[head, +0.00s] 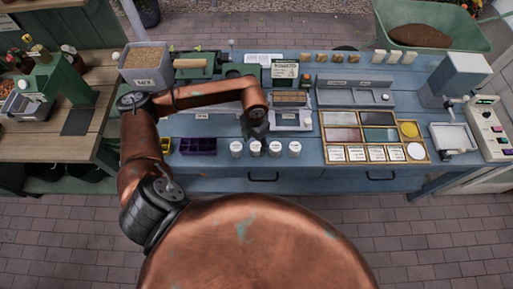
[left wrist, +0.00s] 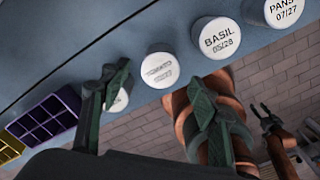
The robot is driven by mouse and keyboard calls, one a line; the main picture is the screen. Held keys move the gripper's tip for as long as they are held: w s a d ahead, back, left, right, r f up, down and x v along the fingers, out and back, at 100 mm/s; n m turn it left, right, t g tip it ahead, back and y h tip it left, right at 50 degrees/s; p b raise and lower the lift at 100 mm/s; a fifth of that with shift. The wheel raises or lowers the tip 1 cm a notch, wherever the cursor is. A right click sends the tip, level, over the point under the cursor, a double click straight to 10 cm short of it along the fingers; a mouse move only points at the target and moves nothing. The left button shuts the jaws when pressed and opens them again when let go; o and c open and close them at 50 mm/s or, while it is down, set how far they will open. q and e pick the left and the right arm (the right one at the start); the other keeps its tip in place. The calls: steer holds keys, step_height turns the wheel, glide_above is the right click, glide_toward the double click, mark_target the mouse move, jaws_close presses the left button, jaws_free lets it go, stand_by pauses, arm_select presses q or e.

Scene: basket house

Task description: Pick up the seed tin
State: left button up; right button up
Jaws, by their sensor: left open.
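Several white round seed tins stand in a row at the front edge of the blue bench, among them a tin (head: 255,148) under my left gripper (head: 256,130). In the left wrist view, my left gripper (left wrist: 158,100) is open, its dark green fingers apart. A tin with a blurred label (left wrist: 162,69) shows beyond the gap, and the end tin (left wrist: 118,101) is partly hidden behind one finger. The basil tin (left wrist: 216,38) and the pansy tin (left wrist: 278,10) are farther right.
Purple (head: 198,146) and yellow (head: 166,145) seed trays lie left of the tins. A wooden divided box (head: 373,138) stands to the right. Behind is a scale (head: 291,118). The paved floor in front of the bench is clear.

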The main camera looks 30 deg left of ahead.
mark_target(256, 146)
arm_select(q)
steer(key=f, duration=0.4)
steer(key=shift+w+f, duration=0.15)
steer(key=shift+w, duration=0.05)
steer(key=shift+w+f, duration=0.1)
steer(key=shift+c, duration=0.5)
steer(key=c, duration=1.2)
steer(key=shift+o, duration=0.2)
steer(key=shift+r, duration=0.2)
